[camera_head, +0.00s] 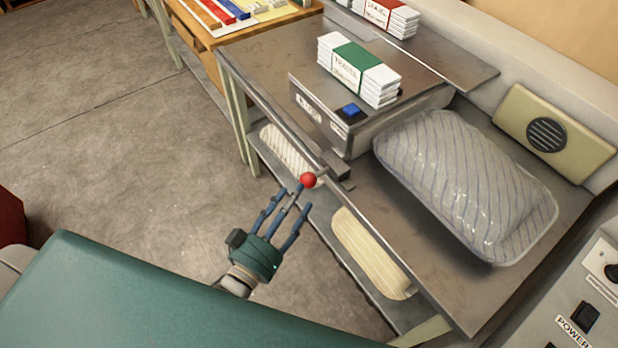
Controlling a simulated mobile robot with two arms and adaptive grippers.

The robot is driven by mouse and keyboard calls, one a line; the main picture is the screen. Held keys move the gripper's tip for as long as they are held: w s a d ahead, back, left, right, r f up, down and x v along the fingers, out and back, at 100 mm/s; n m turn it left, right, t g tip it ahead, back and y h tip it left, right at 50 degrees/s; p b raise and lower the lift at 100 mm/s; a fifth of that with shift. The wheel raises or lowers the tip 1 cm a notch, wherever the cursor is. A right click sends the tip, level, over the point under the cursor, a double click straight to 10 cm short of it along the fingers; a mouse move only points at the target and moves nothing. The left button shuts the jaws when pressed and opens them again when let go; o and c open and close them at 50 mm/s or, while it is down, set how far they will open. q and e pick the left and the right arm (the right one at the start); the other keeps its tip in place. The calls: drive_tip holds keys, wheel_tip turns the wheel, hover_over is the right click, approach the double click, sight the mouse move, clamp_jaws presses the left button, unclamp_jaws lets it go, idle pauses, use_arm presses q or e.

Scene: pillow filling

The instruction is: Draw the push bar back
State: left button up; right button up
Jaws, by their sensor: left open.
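The push bar ends in a red ball knob (308,180) at the front edge of the metal bench. A short metal block and shaft (338,172) lie just behind the knob, beside the machine box. My left gripper (292,200) is open, with its blue fingers spread and their tips close to the knob. One finger overlaps the view toward the knob, and I cannot tell whether it touches. A clear bagged striped pillow (465,185) lies on the bench right of the bar. My right gripper is not in view.
A metal box with a blue button (351,110) carries a stack of banded packets (358,70). A beige speaker panel (553,135) stands at the back. A power panel (590,300) is at lower right. Pillows lie on the lower shelf (372,252). Floor at left is clear.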

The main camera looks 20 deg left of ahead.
sight(308, 178)
use_arm(q)
drive_tip(key=w, duration=0.2)
drive_tip(key=w+d, duration=0.1)
drive_tip(key=w, duration=0.4)
drive_tip(key=shift+d+p, duration=0.25)
drive_tip(key=shift+p, duration=0.15)
drive_tip(key=c, duration=1.1)
drive_tip(key=shift+w, duration=0.1)
clamp_jaws()
